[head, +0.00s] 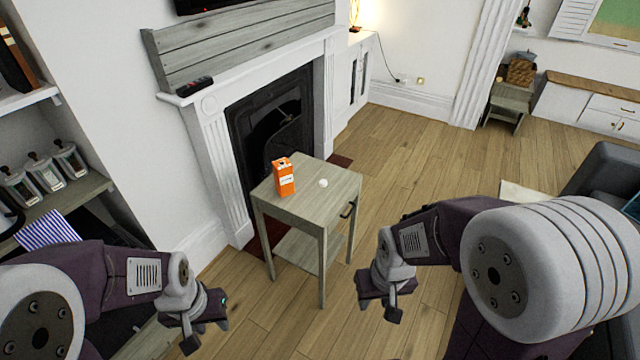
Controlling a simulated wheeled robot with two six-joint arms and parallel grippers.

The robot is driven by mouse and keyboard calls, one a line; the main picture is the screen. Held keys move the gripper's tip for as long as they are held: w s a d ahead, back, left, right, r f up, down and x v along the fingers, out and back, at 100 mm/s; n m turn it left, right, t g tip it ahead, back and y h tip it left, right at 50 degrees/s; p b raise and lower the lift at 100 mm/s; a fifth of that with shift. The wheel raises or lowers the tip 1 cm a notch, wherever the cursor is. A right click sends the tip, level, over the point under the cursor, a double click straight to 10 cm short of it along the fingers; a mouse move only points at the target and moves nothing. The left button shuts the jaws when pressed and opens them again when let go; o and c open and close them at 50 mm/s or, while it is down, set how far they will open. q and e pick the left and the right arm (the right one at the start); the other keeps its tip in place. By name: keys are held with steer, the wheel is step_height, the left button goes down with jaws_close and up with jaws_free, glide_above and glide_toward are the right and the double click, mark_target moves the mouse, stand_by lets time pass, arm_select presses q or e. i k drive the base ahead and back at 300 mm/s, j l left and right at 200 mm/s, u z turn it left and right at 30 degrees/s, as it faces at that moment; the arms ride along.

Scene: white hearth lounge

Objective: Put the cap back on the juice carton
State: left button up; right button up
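An orange juice carton (284,179) stands upright on a small grey wooden table (318,205), towards its back left. A small white cap (323,183) lies on the tabletop to the right of the carton, apart from it. My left gripper (208,338) is at the lower left, in front of and below the table, away from the carton and cap. My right gripper (380,308) is right of the table's front legs, also low and away from both objects. Nothing shows in either gripper.
A white fireplace (208,135) stands behind the table. Shelves with jars (45,172) are at the left. A dark sofa (607,172) is at the right edge. The wooden floor (420,150) right of the table is clear.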

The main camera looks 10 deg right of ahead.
mark_target(283, 170)
steer(key=i+j, duration=0.2)
steer(key=i, duration=0.25)
steer(key=i+j+z, duration=0.15)
steer(key=i, duration=0.35)
steer(key=i+j, duration=0.3)
steer(key=i, duration=0.15)
steer(key=i+j+z, duration=0.15)
steer(key=i, duration=0.3)
steer(key=j, duration=0.1)
